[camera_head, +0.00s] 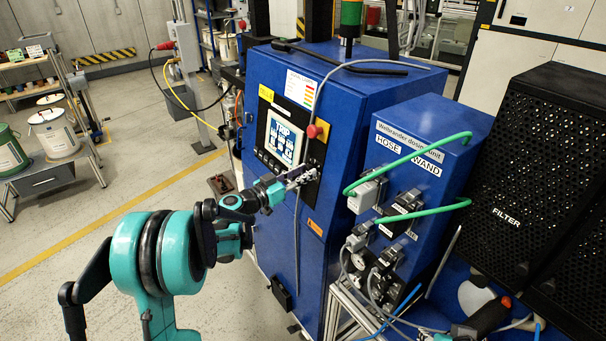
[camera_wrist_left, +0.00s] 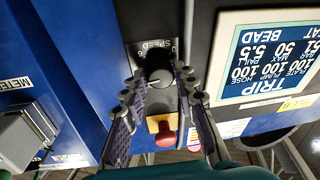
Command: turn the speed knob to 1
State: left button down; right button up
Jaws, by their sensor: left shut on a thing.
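The speed knob (camera_wrist_left: 158,70) is a round black knob on a dark plate marked SPEED, in the middle of the left wrist view. Its setting is too small to read. My left gripper (camera_wrist_left: 158,88) has one finger on each side of the knob and is shut on it. In the head view my left gripper (camera_head: 298,178) is against the front of the blue cabinet (camera_head: 345,110), below and right of the screen (camera_head: 284,138). It hides the knob there.
A red button (camera_wrist_left: 165,137) on a yellow base sits close to the fingers. A grey box marked METER (camera_wrist_left: 22,130) juts out at the left of the wrist view. A blue dosing unit (camera_head: 425,120) with green hoses stands right of the cabinet.

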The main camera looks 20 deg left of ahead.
pick_arm(q)
jog(key=n+y, duration=0.1)
jog(key=n, duration=0.2)
jog(key=shift+n, duration=0.4)
jog(key=n, duration=0.5)
jog(key=shift+r+y, duration=0.15)
jog(key=shift+y, duration=0.25)
jog(key=n+g, duration=0.1)
jog(key=n, duration=0.4)
jog(key=shift+r+y, duration=0.1)
jog(key=shift+y, duration=0.3)
jog(key=n+g, duration=0.1)
jog(key=n, duration=0.3)
jog(key=shift+r+n+p, duration=0.1)
jog(key=shift+n+p, duration=0.2)
jog(key=shift+p, duration=0.05)
jog(key=n, duration=0.3)
jog(key=shift+w+g, duration=0.1)
jog(key=shift+g, duration=0.3)
jog(key=n+h, duration=0.1)
jog(key=n, duration=0.3)
jog(key=shift+a+g, duration=0.1)
jog(key=shift+g, duration=0.3)
jog(key=n, duration=0.3)
jog(key=shift+w+g+h, duration=0.1)
jog(key=shift+g+h, duration=0.2)
jog(key=shift+a+n+g+h, duration=0.1)
jog(key=shift+n+g+h, duration=0.25)
jog(key=shift+n, duration=1.65)
